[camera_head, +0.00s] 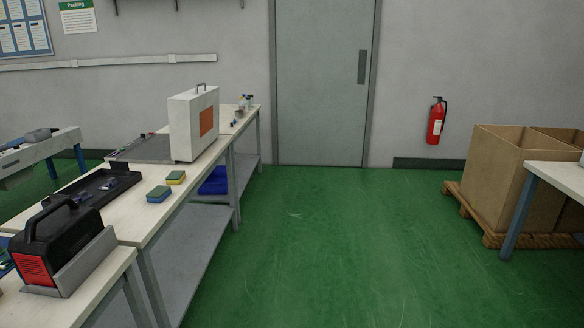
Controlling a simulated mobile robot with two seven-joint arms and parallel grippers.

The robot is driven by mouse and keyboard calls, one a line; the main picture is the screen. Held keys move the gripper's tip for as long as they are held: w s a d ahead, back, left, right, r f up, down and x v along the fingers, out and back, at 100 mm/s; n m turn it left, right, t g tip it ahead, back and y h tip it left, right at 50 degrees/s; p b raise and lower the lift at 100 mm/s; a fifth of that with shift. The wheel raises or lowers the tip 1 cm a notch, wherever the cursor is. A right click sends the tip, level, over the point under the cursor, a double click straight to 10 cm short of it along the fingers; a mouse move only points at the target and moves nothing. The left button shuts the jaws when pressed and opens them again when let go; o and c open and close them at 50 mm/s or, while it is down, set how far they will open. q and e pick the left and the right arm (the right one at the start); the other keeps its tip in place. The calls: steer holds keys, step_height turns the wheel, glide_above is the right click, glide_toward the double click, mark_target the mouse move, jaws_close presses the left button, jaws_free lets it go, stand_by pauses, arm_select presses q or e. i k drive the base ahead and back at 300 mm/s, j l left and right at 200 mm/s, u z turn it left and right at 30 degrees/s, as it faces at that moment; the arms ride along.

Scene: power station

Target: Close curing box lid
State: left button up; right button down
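A white box-shaped case (190,125) with a handle on top and an orange square panel (206,121) on its right-hand face stands upright on the long workbench at left. It looks like the curing box. I cannot tell from here which part is its lid or whether it is open. A flat grey piece (143,149) lies on the bench just left of it, partly behind it; I cannot tell if they are joined. Neither of my grippers is in view.
The workbench (128,213) also holds a black tray (84,190), two sponges (159,194) and a black-and-red device (62,243). Green floor (330,240) is clear in the middle. A cardboard crate (497,180) on a pallet and another table (563,177) stand at right.

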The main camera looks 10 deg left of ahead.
mark_target(192, 114)
steer(key=i+u, duration=0.1)
steer(key=i, duration=1.35)
steer(key=i+l+u, duration=0.1)
steer(key=i+u, duration=0.3)
steer(key=i, duration=0.15)
steer(key=i+l+u, duration=0.35)
steer(key=i, duration=0.2)
steer(key=j, duration=0.1)
